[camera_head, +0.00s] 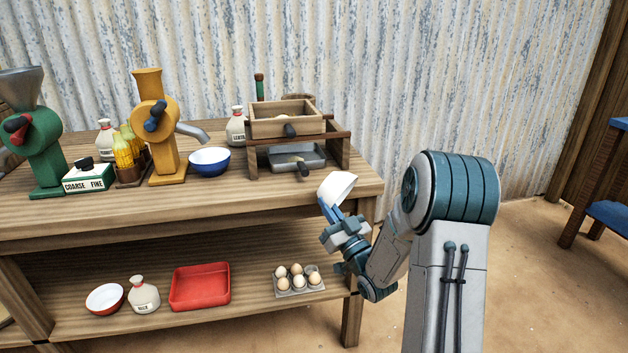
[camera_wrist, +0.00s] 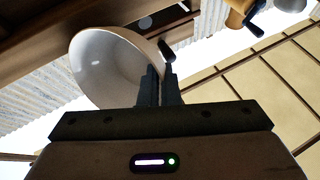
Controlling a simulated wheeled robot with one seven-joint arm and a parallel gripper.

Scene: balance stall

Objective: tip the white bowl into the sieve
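The white bowl (camera_head: 338,187) is in my gripper (camera_head: 332,207), off the right front corner of the tabletop. It looks tilted in the head view. In the wrist view the fingers (camera_wrist: 160,84) are closed on the rim of the white bowl (camera_wrist: 104,68). Its visible inside is plain white, and I see no contents there. The sieve (camera_head: 287,121), a square wooden box with a dark knob, rests on a wooden stand (camera_head: 339,149). The bowl is apart from the sieve, lower and to its right. The sieve's bottom is mostly hidden by its front wall.
A grey tray (camera_head: 312,160) sits under the sieve. Left of it stand a blue bowl (camera_head: 209,162), a yellow mill (camera_head: 166,150) and a green mill (camera_head: 45,150). Eggs (camera_head: 296,276) and a red tray (camera_head: 201,287) are on the lower shelf.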

